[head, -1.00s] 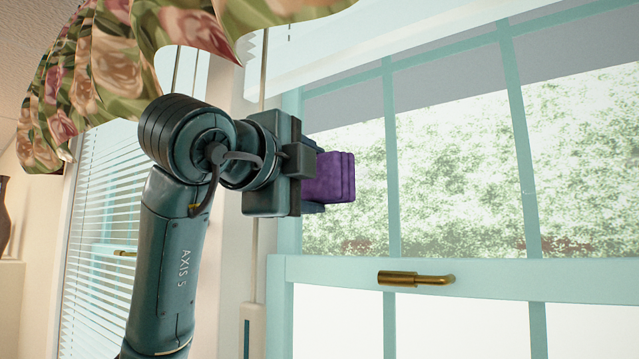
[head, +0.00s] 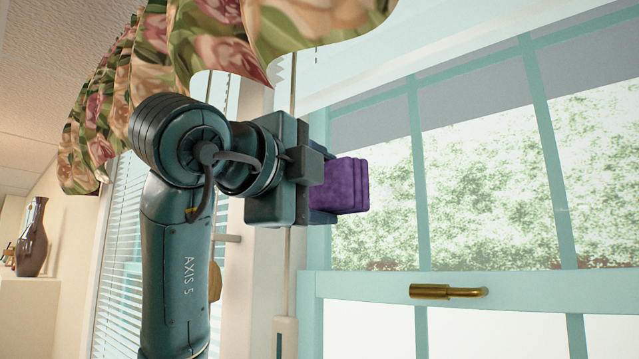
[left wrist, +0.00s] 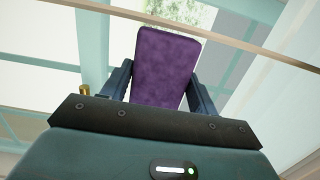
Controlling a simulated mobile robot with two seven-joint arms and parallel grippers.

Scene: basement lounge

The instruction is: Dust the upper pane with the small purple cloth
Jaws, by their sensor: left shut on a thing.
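The small purple cloth (head: 342,186) is a folded block held in my left gripper (head: 322,190), which is shut on it. In the left wrist view the cloth (left wrist: 165,68) stands up between the two fingers of the gripper (left wrist: 158,85). The upper pane (head: 375,180) is in a light teal window frame, with vertical bars and green foliage behind it. The cloth overlaps the left part of the pane in the head view. I cannot tell whether it touches the glass. My right gripper is not in view.
A brass latch (head: 447,292) sits on the teal rail (head: 395,288) below the pane. A floral valance (head: 220,40) hangs above my left arm. White blinds (head: 125,250) cover another window at left. A brown vase (head: 32,240) stands on a ledge at far left.

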